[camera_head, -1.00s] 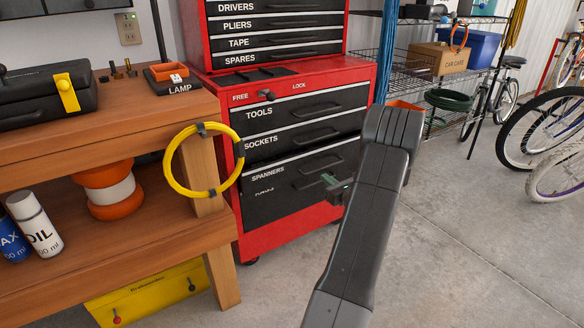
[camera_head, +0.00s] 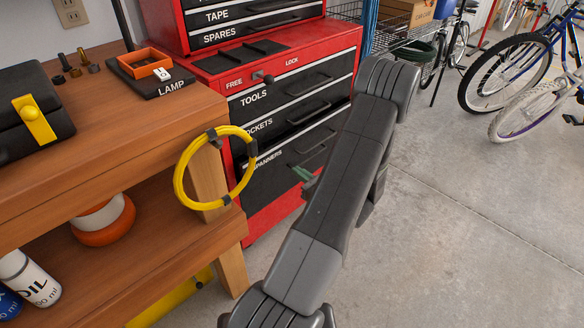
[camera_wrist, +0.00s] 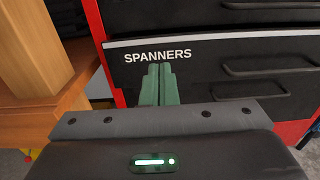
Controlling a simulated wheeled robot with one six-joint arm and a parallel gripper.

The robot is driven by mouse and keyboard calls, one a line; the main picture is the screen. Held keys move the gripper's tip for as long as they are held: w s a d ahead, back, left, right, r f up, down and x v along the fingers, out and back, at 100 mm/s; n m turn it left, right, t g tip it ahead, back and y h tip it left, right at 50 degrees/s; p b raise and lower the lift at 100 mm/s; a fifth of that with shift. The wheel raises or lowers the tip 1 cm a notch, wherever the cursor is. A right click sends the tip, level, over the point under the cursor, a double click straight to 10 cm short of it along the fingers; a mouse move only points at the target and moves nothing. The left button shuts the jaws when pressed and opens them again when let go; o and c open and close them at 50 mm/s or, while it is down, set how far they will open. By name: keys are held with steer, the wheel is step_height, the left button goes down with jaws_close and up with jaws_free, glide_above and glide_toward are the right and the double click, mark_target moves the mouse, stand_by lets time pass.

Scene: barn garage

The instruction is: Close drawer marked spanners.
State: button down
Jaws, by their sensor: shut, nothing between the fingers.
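The red tool chest (camera_head: 270,215) has black drawers with white labels. The spanners drawer (camera_head: 318,148) is below the sockets drawer; its front fills the middle of the wrist view (camera_wrist: 215,68), with the label and a dark bar handle (camera_wrist: 270,90) at right. I cannot tell how far it stands out from the chest. My gripper (camera_head: 302,174) is shut and empty. Its green fingertips (camera_wrist: 161,70) point at the drawer front just under the label, left of the handle. Whether they touch it is unclear. My arm hides the chest's right side in the head view.
A wooden workbench (camera_head: 120,130) stands close on the left, with a yellow cable coil (camera_head: 180,188) hanging at its corner. The bench leg (camera_wrist: 30,50) is left of my gripper. Bicycles (camera_head: 515,75) stand at the back right. The concrete floor (camera_head: 460,230) is clear on the right.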

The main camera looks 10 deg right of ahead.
mark_target(268, 152)
steer(key=b+x, duration=0.1)
steer(key=x, duration=1)
steer(key=shift+w+a, duration=0.2)
steer(key=shift+w, duration=0.05)
steer(key=shift+b, duration=0.3)
steer(key=x, duration=0.2)
steer(key=shift+w+a+b, duration=0.2)
steer(key=shift+w+b, duration=0.05)
steer(key=shift+b, duration=0.05)
steer(key=shift+d, duration=0.1)
steer(key=shift+s, duration=0.1)
steer(key=shift+s+d+f, duration=0.1)
steer(key=shift+s+d, duration=0.1)
steer(key=p+v, duration=0.1)
steer(key=v, duration=1.2)
steer(key=shift+s, duration=0.15)
